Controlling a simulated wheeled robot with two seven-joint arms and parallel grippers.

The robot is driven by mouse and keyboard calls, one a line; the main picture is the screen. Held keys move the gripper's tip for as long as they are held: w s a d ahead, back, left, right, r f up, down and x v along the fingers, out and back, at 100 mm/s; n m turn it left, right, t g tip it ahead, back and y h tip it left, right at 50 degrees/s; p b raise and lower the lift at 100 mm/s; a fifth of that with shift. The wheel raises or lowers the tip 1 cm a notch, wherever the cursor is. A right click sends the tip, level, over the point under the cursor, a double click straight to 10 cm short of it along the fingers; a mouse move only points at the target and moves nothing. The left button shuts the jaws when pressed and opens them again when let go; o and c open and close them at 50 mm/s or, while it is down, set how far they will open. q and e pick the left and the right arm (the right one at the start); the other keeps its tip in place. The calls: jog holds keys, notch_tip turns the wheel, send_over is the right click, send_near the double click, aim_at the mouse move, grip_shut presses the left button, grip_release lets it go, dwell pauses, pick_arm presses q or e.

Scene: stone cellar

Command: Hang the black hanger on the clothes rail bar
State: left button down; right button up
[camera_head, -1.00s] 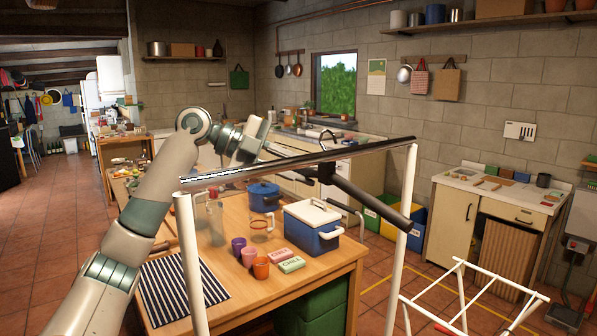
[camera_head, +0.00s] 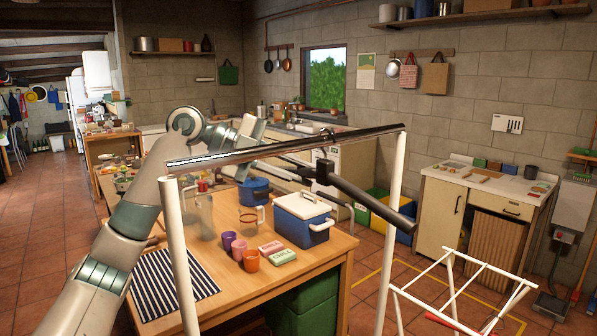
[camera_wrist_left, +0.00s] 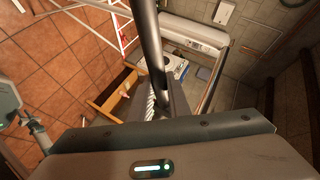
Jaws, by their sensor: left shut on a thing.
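The clothes rail bar (camera_head: 225,155) is a shiny dark tube on two white posts, slanting across the middle of the head view. The black hanger (camera_head: 375,203) shows beyond and below it, with one thick arm sloping down to the right. Its small hook (camera_head: 326,134) shows just above the bar; I cannot tell whether it rests on the bar. My left gripper (camera_head: 323,172) is shut on the hanger near its neck, just below the bar and partly hidden behind it. It also shows in the left wrist view (camera_wrist_left: 158,104), close to a dark rod. My right gripper is out of view.
Behind the rail stands a wooden table (camera_head: 335,250) with a blue cooler box (camera_head: 305,222), cups and a striped cloth (camera_head: 170,282). A white drying rack (camera_head: 470,285) stands right of the rail.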

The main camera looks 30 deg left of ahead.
pick_arm(q)
jog(key=c, duration=1.6)
grip_release()
jog(key=shift+a, duration=0.1)
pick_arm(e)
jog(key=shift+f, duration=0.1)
